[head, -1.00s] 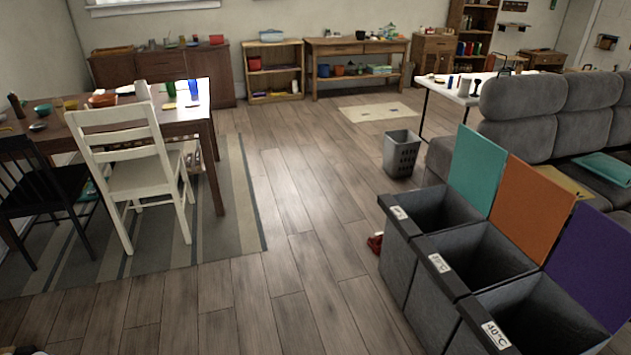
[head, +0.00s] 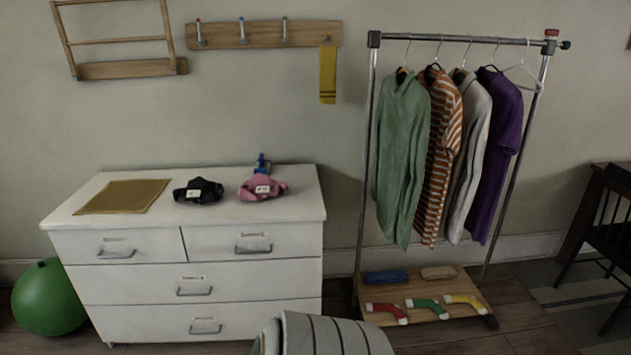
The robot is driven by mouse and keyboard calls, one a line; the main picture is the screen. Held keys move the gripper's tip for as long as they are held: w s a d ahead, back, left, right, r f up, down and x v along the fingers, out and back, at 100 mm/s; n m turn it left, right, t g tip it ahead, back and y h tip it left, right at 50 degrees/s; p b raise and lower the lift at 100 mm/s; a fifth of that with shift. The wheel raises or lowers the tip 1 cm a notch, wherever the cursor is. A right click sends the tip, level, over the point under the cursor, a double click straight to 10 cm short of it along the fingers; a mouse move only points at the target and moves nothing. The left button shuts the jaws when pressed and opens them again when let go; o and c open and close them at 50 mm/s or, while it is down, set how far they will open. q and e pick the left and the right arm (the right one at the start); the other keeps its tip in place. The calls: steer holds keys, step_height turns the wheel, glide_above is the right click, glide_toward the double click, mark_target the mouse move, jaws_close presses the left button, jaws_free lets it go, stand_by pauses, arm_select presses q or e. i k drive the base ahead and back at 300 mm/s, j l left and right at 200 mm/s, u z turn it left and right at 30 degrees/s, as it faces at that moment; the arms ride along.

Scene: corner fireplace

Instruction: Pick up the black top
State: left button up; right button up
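A crumpled black top (head: 198,190) with a small white tag lies on top of the white dresser (head: 270,211), near the middle. A crumpled pink garment (head: 263,187), also with a white tag, lies just to its right, a small gap apart. Neither of my grippers shows in the head view.
A flat mustard cloth (head: 122,197) lies at the dresser's left. A small blue object (head: 262,163) stands behind the pink garment. A clothes rack (head: 455,41) with hanging garments stands to the right, socks on its base board (head: 394,293). A green ball (head: 48,297) is at left.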

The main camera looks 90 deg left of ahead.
mark_target(201, 191)
steer(key=u, duration=3.5)
steer(key=i+j, duration=0.1)
steer(key=i, duration=0.15)
